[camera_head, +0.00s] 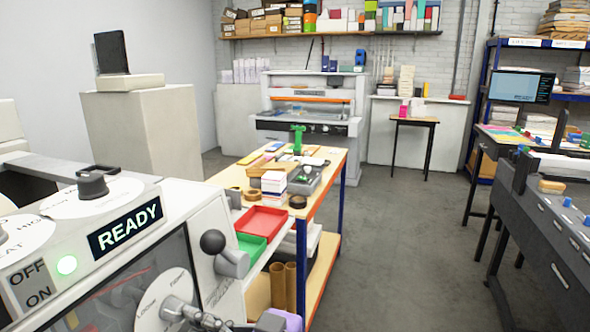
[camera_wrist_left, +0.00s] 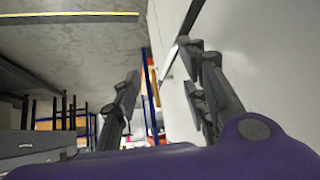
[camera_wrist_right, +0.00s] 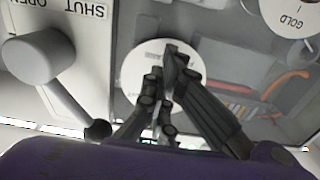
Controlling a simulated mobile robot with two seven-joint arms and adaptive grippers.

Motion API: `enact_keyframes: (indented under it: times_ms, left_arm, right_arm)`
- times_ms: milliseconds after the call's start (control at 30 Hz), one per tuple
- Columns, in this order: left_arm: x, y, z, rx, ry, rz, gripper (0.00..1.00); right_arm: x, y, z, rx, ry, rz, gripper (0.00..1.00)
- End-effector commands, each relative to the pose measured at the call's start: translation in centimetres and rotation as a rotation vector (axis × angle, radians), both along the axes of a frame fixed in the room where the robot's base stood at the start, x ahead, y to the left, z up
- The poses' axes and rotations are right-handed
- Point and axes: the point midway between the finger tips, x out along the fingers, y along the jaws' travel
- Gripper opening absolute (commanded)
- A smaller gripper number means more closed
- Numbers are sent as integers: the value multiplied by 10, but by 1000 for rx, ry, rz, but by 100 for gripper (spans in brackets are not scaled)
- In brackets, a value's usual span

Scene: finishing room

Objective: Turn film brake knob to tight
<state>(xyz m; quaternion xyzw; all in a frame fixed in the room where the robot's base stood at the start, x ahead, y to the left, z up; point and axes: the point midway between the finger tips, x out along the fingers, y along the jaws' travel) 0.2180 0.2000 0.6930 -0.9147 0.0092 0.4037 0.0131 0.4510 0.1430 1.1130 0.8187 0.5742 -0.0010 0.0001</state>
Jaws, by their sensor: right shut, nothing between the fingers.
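The film brake dial (camera_head: 160,291) is a white disc on the machine's front at the bottom of the head view. "Loose" is legible on its left; the marking at its top is too small to read surely. A grey knob sits at its centre. In the right wrist view the dial (camera_wrist_right: 137,67) lies behind the fingers, which largely hide its knob. My right gripper (camera_wrist_right: 172,50) is shut with nothing between its fingers, its tips at the dial's centre; I cannot tell whether they touch the knob. My left gripper (camera_wrist_left: 160,65) is open and empty, away from the dial.
A ball-ended lever (camera_head: 213,242) sticks out right of the dial, beside "SHUT" and "OPEN" markings in the right wrist view. A lit READY display (camera_head: 125,228) and a black knob (camera_head: 92,184) are above. A workbench with red tray (camera_head: 263,220) stands behind. Floor at right is clear.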

Motion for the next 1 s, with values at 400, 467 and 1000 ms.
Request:
enact_keyframes:
  times_ms: [400, 467, 1000]
  left_arm:
    - [-2, -1, -4, -3, 8, 4, 40]
    - [-3, -2, -5, -3, 9, 4, 40]
    - [3, -3, 2, -4, -3, -1, 40]
  right_arm:
    - [-4, 3, 7, 15, -13, -1, 0]
    - [-6, 4, 7, 15, -12, 0, 0]
    - [-20, 9, 7, 12, -11, 1, 0]
